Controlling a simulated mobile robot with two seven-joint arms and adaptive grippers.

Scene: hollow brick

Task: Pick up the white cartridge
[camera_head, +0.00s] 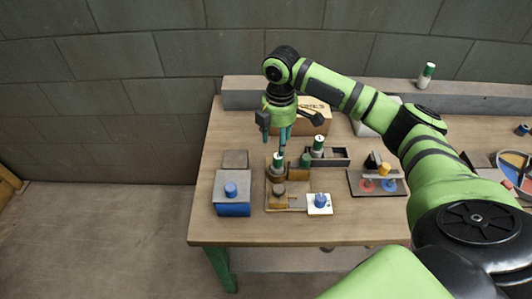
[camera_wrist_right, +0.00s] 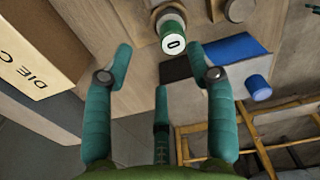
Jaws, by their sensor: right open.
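A cartridge with a white top and green body (camera_head: 278,160) stands on a wooden fixture (camera_head: 272,206) near the table's left side. My right gripper (camera_head: 281,142) is above it, pointing down. In the right wrist view, the open gripper (camera_wrist_right: 159,58) has spread teal fingers with nothing between their tips. A green cartridge with a white top (camera_wrist_right: 173,36) shows just beyond the fingertips, apart from them. A second white-and-green cartridge (camera_head: 319,143) stands by a dark tray, and a third (camera_head: 427,75) stands on the back ledge. My left gripper is not in view.
A blue box with a blue knob (camera_head: 232,207) stands left of the fixture. A white block with a blue knob (camera_head: 319,204) is at its right. A cardboard box (camera_head: 314,119) is behind the gripper. The table's front left (camera_head: 260,230) is clear.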

